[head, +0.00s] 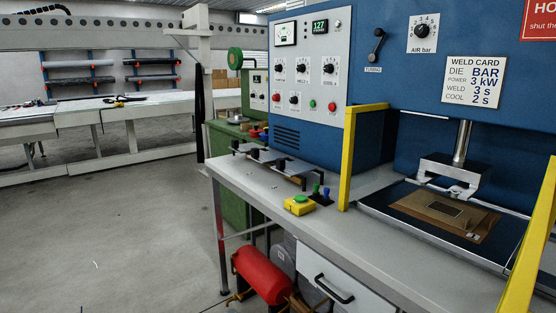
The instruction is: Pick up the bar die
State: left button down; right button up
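The weld card (473,82) on the blue welder reads DIE BAR. A low grey rack (279,164) stands at the left back of the bench, with several small dark-topped pieces on it. They look like dies, but they are too small to tell which is the bar die. The press head (455,176) hangs above a brown board (444,214) with a dark rectangle on it. I cannot make out a die fitted in the head. Neither of my grippers is in view.
The yellow posts (359,158) stand left and right of the press bed. The front bench top is otherwise clear. A red tank (262,275) lies below, beside open floor.

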aim_at(264, 158)
jog(key=j, duration=0.35)
jog(key=i+j, duration=0.15)
jog(key=j, duration=0.2)
jog(key=i+j, duration=0.15)
jog(key=j, duration=0.25)
jog(key=i+j, duration=0.2)
jog(key=j, duration=0.15)
jog(key=j+u, duration=0.05)
